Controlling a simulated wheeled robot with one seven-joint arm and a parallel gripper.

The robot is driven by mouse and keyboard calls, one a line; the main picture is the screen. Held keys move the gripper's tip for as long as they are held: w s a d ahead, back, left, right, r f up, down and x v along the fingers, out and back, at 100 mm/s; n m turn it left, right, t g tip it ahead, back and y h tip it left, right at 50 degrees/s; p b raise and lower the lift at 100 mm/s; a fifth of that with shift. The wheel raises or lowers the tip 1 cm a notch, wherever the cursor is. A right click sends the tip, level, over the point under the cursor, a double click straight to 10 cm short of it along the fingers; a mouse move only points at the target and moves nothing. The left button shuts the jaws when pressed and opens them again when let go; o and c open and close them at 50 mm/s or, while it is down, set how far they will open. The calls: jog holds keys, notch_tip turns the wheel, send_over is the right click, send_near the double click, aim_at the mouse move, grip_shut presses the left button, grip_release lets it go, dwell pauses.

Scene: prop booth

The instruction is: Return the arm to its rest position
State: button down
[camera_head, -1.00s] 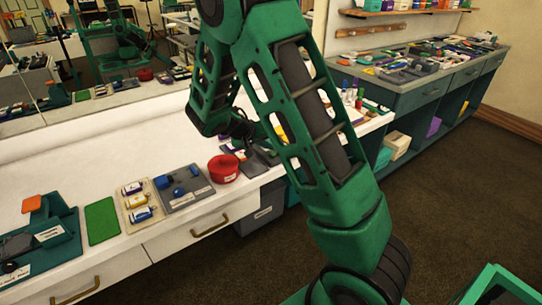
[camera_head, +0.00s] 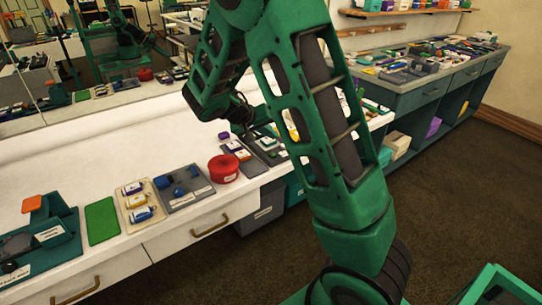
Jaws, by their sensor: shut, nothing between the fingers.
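My green arm (camera_head: 320,110) rises from the bottom right and folds over at the top. Its forearm (camera_head: 208,80) hangs down at the upper middle, above the white counter (camera_head: 90,160). A dark wrist part (camera_head: 240,108) points right from the forearm's lower end and passes behind my own arm link. My gripper's fingers are hidden there, so I see neither them nor anything held.
A red round container (camera_head: 223,168), a grey tray (camera_head: 184,188), a beige tray (camera_head: 138,203) and a green mat (camera_head: 102,221) lie along the counter's front. A teal holder (camera_head: 55,238) stands at left. A mirror (camera_head: 100,60) backs the counter.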

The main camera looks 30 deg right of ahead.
jog(key=shift+s, duration=0.1)
jog(key=s+d+r+m+g+y, duration=0.1)
jog(key=s+r+y, duration=0.2)
jog(key=s, duration=1)
jog(key=s+r+g+y, duration=0.1)
jog(key=s+r+y, duration=0.25)
jog(key=s, duration=0.95)
jog(key=s+a+y, duration=0.2)
jog(key=s+a, duration=0.3)
jog(key=s, duration=0.4)
jog(key=shift+s+f+n+y, duration=0.15)
jog(key=shift+s+n+y, duration=0.2)
jog(key=shift+n, duration=0.05)
jog(key=shift+w+f, duration=0.25)
jog(key=shift+w, duration=0.35)
